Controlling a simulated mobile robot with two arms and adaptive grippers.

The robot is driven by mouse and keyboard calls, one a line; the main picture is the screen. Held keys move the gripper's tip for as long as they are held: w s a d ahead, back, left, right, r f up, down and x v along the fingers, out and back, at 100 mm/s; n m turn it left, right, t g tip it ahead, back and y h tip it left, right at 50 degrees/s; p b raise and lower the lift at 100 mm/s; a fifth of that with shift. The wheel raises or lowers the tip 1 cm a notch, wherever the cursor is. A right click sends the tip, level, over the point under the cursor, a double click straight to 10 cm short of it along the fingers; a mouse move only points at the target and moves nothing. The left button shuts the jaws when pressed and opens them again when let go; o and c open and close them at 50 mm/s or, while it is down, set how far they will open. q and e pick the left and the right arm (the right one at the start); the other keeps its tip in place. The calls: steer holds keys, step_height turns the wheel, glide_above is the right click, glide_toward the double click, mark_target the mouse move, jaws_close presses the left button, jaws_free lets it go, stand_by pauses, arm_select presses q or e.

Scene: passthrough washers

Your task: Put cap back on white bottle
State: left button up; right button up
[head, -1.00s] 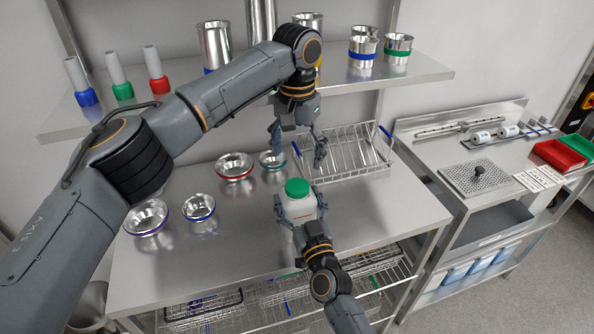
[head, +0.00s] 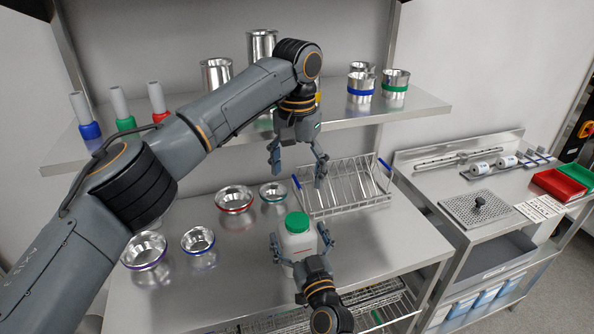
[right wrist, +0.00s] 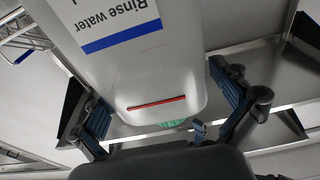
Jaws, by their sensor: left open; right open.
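The white bottle (head: 299,246) stands upright on the steel table, with a green cap (head: 296,222) on its top. In the right wrist view the bottle (right wrist: 130,60) fills the middle, with "Rinse water" and a blue stripe on its label. My right gripper (head: 301,242) is open, its fingers spread on either side of the bottle, with gaps visible in the right wrist view (right wrist: 168,112). My left gripper (head: 296,178) is open and empty above and behind the cap, fingers pointing down. Whether the cap is fully seated is not clear.
A wire rack (head: 345,188) stands behind the bottle to the right. Several steel bowls, such as the red-rimmed one (head: 234,200), sit to the left. A shelf (head: 430,104) with steel cups is above. The table right of the bottle (head: 395,235) is clear.

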steer(key=v, duration=1.2)
